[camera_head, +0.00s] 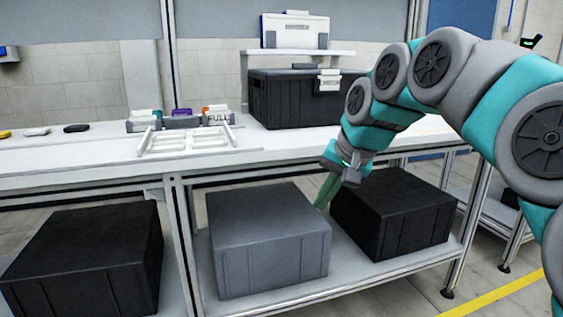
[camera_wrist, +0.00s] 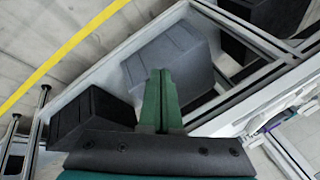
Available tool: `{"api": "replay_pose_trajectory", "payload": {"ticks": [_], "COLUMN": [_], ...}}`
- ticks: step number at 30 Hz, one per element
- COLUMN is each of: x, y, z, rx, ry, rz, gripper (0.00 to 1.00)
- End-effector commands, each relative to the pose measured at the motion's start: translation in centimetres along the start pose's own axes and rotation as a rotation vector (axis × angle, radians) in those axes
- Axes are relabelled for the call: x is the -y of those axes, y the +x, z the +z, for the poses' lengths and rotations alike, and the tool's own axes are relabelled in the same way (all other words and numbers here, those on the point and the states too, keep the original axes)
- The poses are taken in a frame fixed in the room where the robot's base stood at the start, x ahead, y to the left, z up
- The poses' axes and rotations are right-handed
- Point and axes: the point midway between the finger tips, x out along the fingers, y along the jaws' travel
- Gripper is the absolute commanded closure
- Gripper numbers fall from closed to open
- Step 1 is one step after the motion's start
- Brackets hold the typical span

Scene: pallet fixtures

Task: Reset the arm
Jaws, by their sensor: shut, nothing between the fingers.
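My arm reaches in from the right in the head view. My gripper (camera_head: 325,192) points down in front of the workbench, near the right side of the grey box (camera_head: 268,225) on the lower shelf. In the wrist view the green fingers of my gripper (camera_wrist: 160,78) are together with nothing between them. The grey box (camera_wrist: 172,58) shows just beyond the fingertips there. Whether the fingers touch it I cannot tell.
Black boxes stand on the lower shelf right (camera_head: 400,212) and left (camera_head: 85,255) of the grey one. The workbench top (camera_head: 70,160) holds a white rack (camera_head: 188,140), small bins and a black crate (camera_head: 300,97). A yellow floor line (camera_head: 495,295) runs at right.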

Motion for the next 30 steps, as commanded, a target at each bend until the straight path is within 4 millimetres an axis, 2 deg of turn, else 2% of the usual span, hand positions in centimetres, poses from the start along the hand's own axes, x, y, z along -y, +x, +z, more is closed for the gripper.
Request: {"api": "replay_pose_trajectory", "payload": {"ticks": [1,8,15,21,24,27,30], "x": [-0.9,-5.9,-13.1,-18.9,-20.9,-22.1,-22.6], "y": [0.4,2.6,4.7,5.7,5.9,6.1,6.1], "z": [2.1,10.8,20.2,27.6,30.3,32.0,32.7], "rx": [0.025,0.138,0.279,0.394,0.436,0.465,0.475], "ry": [-0.035,-0.178,-0.263,-0.287,-0.286,-0.285,-0.284], "rz": [0.031,0.156,0.279,0.351,0.372,0.382,0.385], "gripper": [1.00,1.00,1.00,1.00,1.00,1.00,1.00]}}
